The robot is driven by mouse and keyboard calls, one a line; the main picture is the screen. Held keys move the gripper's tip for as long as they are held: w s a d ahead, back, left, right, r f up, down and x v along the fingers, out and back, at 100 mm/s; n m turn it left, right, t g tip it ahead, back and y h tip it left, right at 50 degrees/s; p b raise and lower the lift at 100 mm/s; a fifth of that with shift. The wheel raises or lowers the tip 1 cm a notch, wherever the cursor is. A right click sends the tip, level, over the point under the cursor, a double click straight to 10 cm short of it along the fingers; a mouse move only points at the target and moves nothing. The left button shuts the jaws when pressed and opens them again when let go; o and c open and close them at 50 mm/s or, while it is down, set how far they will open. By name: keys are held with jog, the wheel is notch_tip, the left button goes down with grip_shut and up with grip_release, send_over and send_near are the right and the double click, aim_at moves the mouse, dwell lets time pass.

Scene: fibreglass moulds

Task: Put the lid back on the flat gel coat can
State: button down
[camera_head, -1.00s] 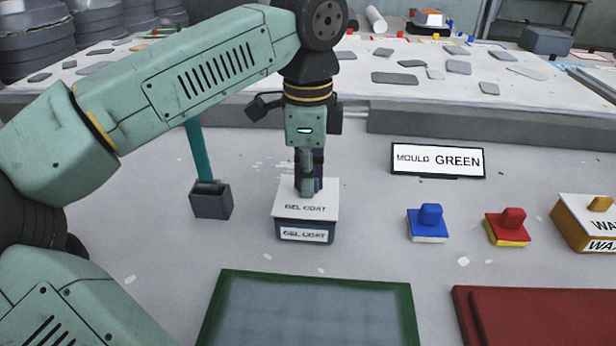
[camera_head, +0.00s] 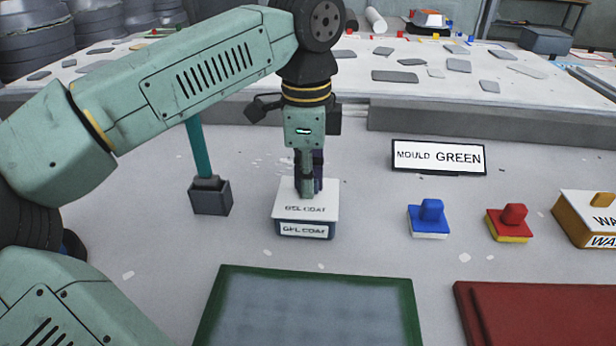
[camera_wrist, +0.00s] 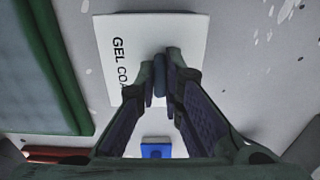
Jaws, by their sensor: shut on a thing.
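The flat gel coat can (camera_head: 304,230) is a low dark blue box with a white "GEL COAT" label on its front, standing on the grey bench. Its white lid (camera_head: 290,209), also marked "GEL COAT", lies over the can's top and looks level, with little or no gap visible. My gripper (camera_head: 309,190) points straight down over the lid. In the wrist view, my gripper (camera_wrist: 161,85) is shut on the dark blue knob (camera_wrist: 160,72) in the middle of the white lid (camera_wrist: 125,35). The can is hidden under the lid there.
A dark holder with a teal handle (camera_head: 210,197) stands left of the can. A green-framed mould (camera_head: 408,300) lies in front. Blue (camera_head: 428,219) and red (camera_head: 509,223) knobbed blocks, a wax box (camera_head: 585,222) and a "MOULD GREEN" sign (camera_head: 437,157) are to the right.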

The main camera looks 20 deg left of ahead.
jog(key=shift+a+r+b, duration=0.1)
jog(key=shift+b, duration=0.25)
dwell(0.5)
jog(key=c, duration=1.6)
grip_release()
jog(key=shift+c, duration=0.2)
jog(key=shift+o, duration=0.3)
jog(key=o, duration=0.4)
jog(key=shift+w, duration=0.1)
